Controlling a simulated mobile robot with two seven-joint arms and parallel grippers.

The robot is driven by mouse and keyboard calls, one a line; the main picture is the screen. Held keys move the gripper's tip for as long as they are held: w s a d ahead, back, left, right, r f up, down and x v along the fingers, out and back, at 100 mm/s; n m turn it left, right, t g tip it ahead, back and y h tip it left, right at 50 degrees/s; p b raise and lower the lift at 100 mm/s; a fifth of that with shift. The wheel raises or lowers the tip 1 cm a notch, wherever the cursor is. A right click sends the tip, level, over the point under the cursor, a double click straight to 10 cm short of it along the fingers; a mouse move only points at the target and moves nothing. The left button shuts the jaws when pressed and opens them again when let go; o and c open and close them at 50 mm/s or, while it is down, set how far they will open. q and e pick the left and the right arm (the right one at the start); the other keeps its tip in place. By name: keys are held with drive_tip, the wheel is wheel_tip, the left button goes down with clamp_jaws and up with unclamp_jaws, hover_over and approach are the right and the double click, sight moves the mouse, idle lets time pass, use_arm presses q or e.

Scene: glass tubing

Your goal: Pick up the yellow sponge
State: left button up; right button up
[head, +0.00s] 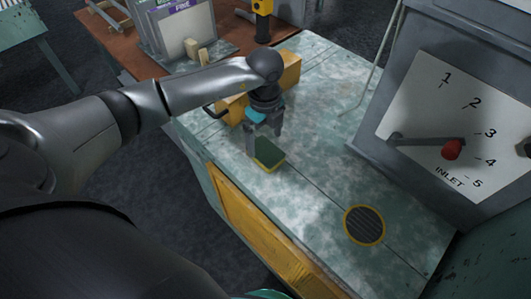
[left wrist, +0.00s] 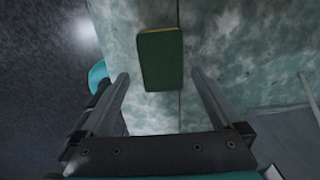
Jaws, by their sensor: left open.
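The sponge (head: 268,154) lies on the worn green-grey tabletop, near its left edge in the head view. Its top is dark green, with a thin yellow layer at its edge. In the left wrist view the sponge (left wrist: 160,58) sits ahead of the fingertips, roughly between their lines. My left gripper (head: 263,145) points down close over the sponge. Its fingers (left wrist: 163,80) are apart with nothing between them. Whether they touch the sponge cannot be told. My right gripper is not in view.
A yellow block-like object (head: 291,70) lies on the table behind my left gripper. A round dark grate with a yellow rim (head: 364,226) is at the front right. A grey cabinet with a numbered inlet dial (head: 450,115) stands at right. The middle tabletop is clear.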

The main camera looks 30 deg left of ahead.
sight(266, 150)
use_arm(q)
wheel_tip(266, 150, down, 5)
drive_tip(key=shift+w+r, duration=0.1)
drive_tip(key=shift+w, duration=0.05)
drive_tip(key=c, duration=1.2)
drive_tip(key=shift+o, duration=0.2)
wheel_tip(266, 150, up, 20)
drive_tip(key=p, duration=0.1)
idle(0.3)
